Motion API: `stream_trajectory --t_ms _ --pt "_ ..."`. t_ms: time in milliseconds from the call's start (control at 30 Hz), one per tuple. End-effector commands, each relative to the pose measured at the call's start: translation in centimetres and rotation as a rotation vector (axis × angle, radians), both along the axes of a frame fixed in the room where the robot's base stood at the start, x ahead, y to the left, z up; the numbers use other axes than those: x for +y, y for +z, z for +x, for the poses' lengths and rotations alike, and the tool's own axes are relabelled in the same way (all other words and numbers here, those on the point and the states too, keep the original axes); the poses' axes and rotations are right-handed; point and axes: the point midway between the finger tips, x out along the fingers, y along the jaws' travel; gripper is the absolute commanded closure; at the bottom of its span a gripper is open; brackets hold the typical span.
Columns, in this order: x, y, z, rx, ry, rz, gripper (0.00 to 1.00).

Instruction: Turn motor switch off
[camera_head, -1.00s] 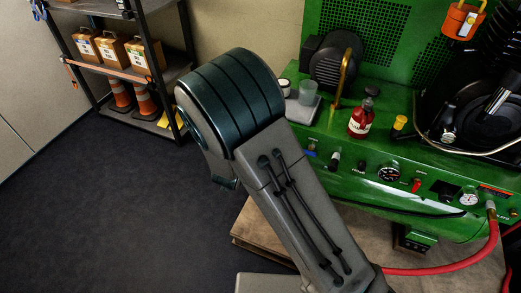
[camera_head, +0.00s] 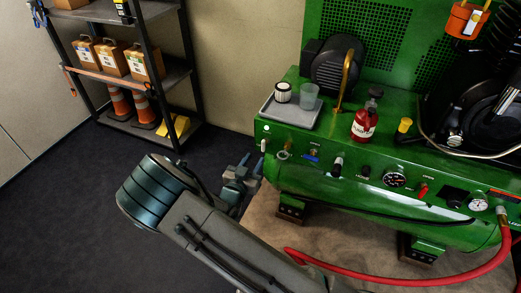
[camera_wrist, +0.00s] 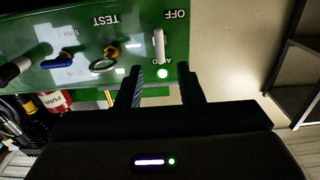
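The motor switch (camera_wrist: 159,45) is a white lever on the green panel, between the printed words OFF and AUTO in the upside-down wrist view. Its lit white lamp (camera_wrist: 162,74) is beside the AUTO end. I cannot tell which way the lever is set. In the head view the switch (camera_head: 263,145) is at the panel's left end. My gripper (camera_wrist: 160,72) is open and empty, its two dark fingers pointing at the panel, one on each side of the switch's line. In the head view my gripper (camera_head: 250,163) is just left of and below the switch. No contact shows.
A blue switch (camera_wrist: 60,61) and a ringed key-like knob (camera_wrist: 104,63) by the word TEST are beside the motor switch. A red hose (camera_head: 400,280) curves below. A shelf (camera_head: 160,80) stands behind.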

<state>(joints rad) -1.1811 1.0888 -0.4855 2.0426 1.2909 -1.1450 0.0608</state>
Motion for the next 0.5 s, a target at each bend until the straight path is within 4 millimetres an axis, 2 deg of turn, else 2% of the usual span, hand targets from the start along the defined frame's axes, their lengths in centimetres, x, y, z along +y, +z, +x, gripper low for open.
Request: stream_trajectory --t_ms 33,200,333,500 --pt "-0.5 0.0 1.1 -0.002 -0.002 -0.002 0.66" --pt "-1.5 0.0 4.0 -0.001 -0.001 0.0 0.66" --pt "-2.0 0.0 5.4 -0.001 0.0 0.0 0.66" --pt "-2.2 0.0 6.1 0.001 0.001 -0.001 0.66"
